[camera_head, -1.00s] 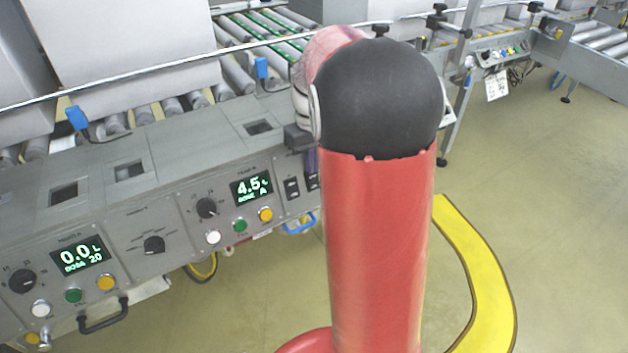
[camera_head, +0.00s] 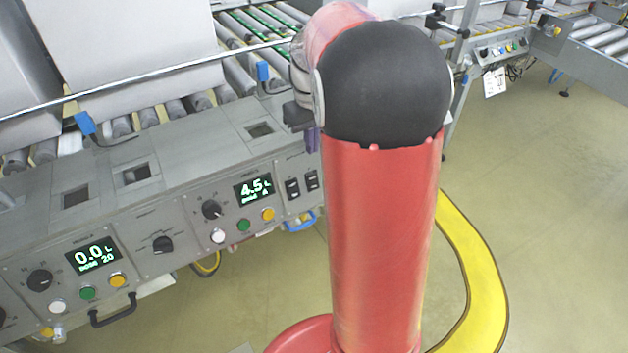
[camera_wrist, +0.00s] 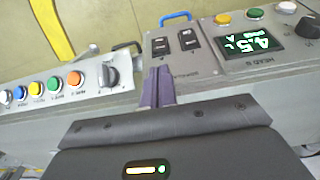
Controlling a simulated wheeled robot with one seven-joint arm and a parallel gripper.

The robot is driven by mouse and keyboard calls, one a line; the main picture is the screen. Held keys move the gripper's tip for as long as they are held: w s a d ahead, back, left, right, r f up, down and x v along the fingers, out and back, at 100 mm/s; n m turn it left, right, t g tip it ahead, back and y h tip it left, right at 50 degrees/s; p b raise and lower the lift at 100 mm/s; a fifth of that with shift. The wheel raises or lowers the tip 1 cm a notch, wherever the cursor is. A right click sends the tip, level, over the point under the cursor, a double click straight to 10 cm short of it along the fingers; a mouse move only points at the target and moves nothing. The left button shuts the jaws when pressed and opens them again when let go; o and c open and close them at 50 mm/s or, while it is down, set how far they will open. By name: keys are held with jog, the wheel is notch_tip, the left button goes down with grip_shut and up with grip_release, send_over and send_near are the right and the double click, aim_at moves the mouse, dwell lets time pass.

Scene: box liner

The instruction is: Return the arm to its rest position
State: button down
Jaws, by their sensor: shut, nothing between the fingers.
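My gripper (camera_wrist: 158,86) shows in the wrist view as a pair of purple fingers pressed together, with nothing between them. They stand in front of the control panel, beside the black rocker switches (camera_wrist: 188,39); whether they touch the panel cannot be told. In the head view my red arm with its black joint fills the centre right and hides most of the gripper. Only a small purple piece shows left of the arm, near the panel's right end.
The grey control panel (camera_head: 160,200) has knobs, coloured buttons and displays reading 0.0 (camera_head: 93,256) and 4.5 (camera_head: 252,190). Roller conveyors with large pale boxes (camera_head: 130,40) and a thin rail (camera_head: 170,72) lie behind it. Open floor (camera_head: 550,190) with a yellow stripe (camera_head: 480,270) is at right.

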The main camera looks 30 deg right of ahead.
dwell(0.3)
jog(key=s+a+r+t, duration=0.2)
jog(key=s+a, duration=0.5)
jog(key=s, duration=0.3)
jog(key=s+a+r+t, duration=0.2)
jog(key=s+a, duration=0.4)
jog(key=s, duration=0.4)
jog(key=shift+a+r+t, duration=0.15)
jog(key=shift+a+t, duration=0.25)
jog(key=shift+t, duration=0.4)
